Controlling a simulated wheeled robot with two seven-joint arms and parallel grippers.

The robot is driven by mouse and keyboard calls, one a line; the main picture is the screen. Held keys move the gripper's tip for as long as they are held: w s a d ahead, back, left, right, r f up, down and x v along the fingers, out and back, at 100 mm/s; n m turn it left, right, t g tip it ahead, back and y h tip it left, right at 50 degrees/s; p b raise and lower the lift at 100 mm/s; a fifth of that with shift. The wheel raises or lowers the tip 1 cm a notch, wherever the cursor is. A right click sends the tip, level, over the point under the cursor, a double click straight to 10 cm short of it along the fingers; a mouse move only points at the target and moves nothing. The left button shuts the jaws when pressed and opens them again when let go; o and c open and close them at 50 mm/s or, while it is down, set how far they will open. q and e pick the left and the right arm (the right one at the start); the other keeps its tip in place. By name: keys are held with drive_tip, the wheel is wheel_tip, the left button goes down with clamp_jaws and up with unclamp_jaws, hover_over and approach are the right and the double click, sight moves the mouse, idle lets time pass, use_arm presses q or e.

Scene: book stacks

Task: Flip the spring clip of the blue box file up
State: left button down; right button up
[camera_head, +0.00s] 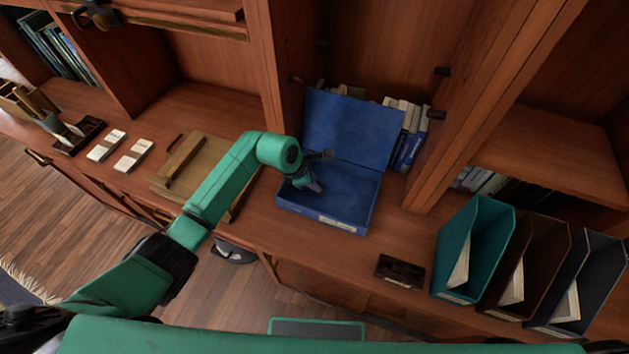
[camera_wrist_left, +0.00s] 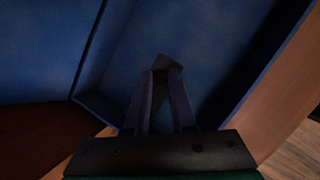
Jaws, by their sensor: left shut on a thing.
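The blue box file (camera_head: 352,198) lies open on the wooden counter, its lid (camera_head: 352,130) raised at the back. Its inside shows blue in the left wrist view (camera_wrist_left: 215,45). My left gripper (camera_head: 314,186) reaches down into the box near its left side. In the left wrist view its two fingers (camera_wrist_left: 164,78) close together on a small dark piece, which looks like the spring clip (camera_wrist_left: 167,62). The clip's exact tilt cannot be told, and the fingers hide part of it. My right gripper is not in view.
Books (camera_head: 408,130) stand behind the lid. To the right are a dark block (camera_head: 400,271) and a teal magazine file (camera_head: 470,245), with more files beyond. Wooden boards (camera_head: 188,165) lie left of the box under my arm. A cabinet upright (camera_head: 470,125) rises right of the box.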

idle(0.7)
use_arm(q)
drive_tip(key=shift+a+h+b, duration=0.1)
drive_tip(key=shift+h+b, duration=0.2)
drive_tip(key=shift+b, duration=0.45)
drive_tip(key=r+h+b, duration=0.1)
drive_tip(key=b, duration=0.2)
drive_tip(key=a+g+h+b, duration=0.1)
drive_tip(key=h+b, duration=0.1)
drive_tip(key=b, duration=0.2)
drive_tip(key=r+n+h+b, duration=0.1)
drive_tip(key=h+b, duration=0.1)
drive_tip(key=b, duration=0.1)
drive_tip(key=shift+w+a+r+b, duration=0.3)
drive_tip(key=shift+b, duration=0.1)
drive_tip(key=shift+a+r+g+h+b, duration=0.15)
drive_tip(key=shift+r+g+h+b, duration=0.2)
drive_tip(key=shift+b, duration=0.25)
drive_tip(key=shift+r, duration=0.1)
